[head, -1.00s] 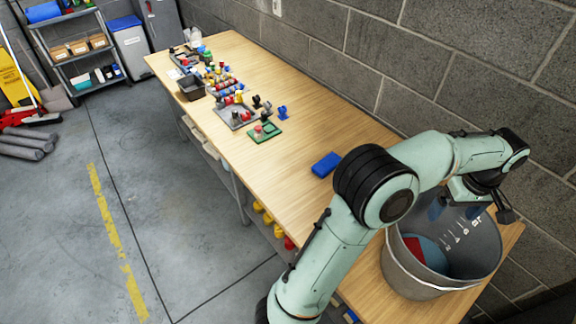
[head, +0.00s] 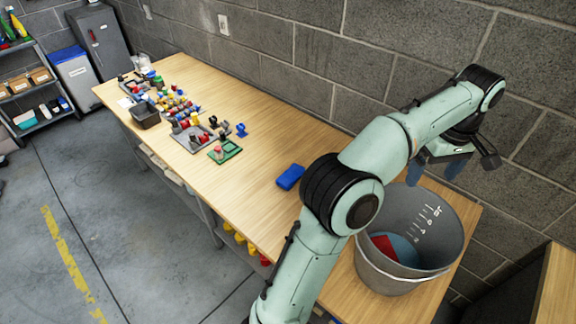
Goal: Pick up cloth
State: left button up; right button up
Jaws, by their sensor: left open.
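A grey bucket (head: 375,272) with white level marks stands at the near right end of the wooden table (head: 262,150). Inside it lie a red piece (head: 383,244) and a blue piece (head: 404,250) that look like cloth. Their lower parts are hidden by the bucket wall. My left gripper (head: 436,172) is above the bucket's far rim, with its blue fingers apart and nothing between them. My left arm crosses in front of the table. My right gripper is out of view.
A blue block (head: 290,177) lies on the table left of my arm. A green board (head: 225,151), coloured parts and a dark bin (head: 146,115) stand farther back. A block wall (head: 330,70) runs behind the table. The table middle is clear.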

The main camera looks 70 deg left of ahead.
aim_at(293, 175)
jog(key=k, duration=1)
